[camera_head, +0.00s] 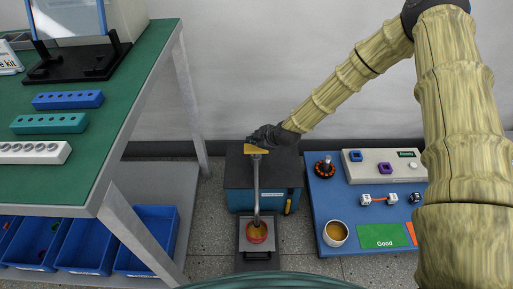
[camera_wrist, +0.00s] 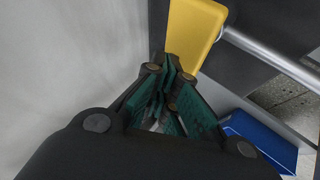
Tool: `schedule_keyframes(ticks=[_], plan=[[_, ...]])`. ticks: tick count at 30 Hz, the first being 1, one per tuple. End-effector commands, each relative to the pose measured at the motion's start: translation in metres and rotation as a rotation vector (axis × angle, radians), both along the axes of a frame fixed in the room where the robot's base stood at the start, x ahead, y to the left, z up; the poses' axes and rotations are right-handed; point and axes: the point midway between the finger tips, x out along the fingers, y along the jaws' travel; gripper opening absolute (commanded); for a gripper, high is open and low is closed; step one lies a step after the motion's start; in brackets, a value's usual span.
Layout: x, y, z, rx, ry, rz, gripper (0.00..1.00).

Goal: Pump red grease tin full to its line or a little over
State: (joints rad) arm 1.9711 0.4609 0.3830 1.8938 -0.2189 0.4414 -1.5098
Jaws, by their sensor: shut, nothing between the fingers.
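The red grease tin (camera_head: 257,238) stands on a small dark platform under the pump's spout. Yellow-brown grease shows inside it; I cannot make out the line. The pump is a dark-topped blue box (camera_head: 238,198) with a grey metal pipe (camera_head: 257,185) leading down to the tin. A yellow pump handle (camera_head: 256,150) is at the top of the pipe; it shows large in the wrist view (camera_wrist: 194,38). My gripper (camera_head: 262,139) is shut and empty, its fingertips (camera_wrist: 175,65) right beside the yellow handle. I cannot tell whether they touch it.
A green-topped bench (camera_head: 110,120) with a steel leg stands at left, blue bins (camera_head: 148,232) below it. At right, a blue board (camera_head: 325,200) carries a cup of amber stuff (camera_head: 336,234), a green "Good" patch (camera_head: 382,236) and a control panel (camera_head: 375,172).

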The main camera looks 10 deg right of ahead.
Motion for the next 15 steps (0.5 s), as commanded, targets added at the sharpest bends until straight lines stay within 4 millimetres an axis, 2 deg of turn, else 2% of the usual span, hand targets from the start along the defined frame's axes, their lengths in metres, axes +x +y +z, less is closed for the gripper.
schedule_keyframes(ticks=[15], plan=[[0.0002,0.0003,-0.0066,-0.001,0.000,0.001,0.00]])
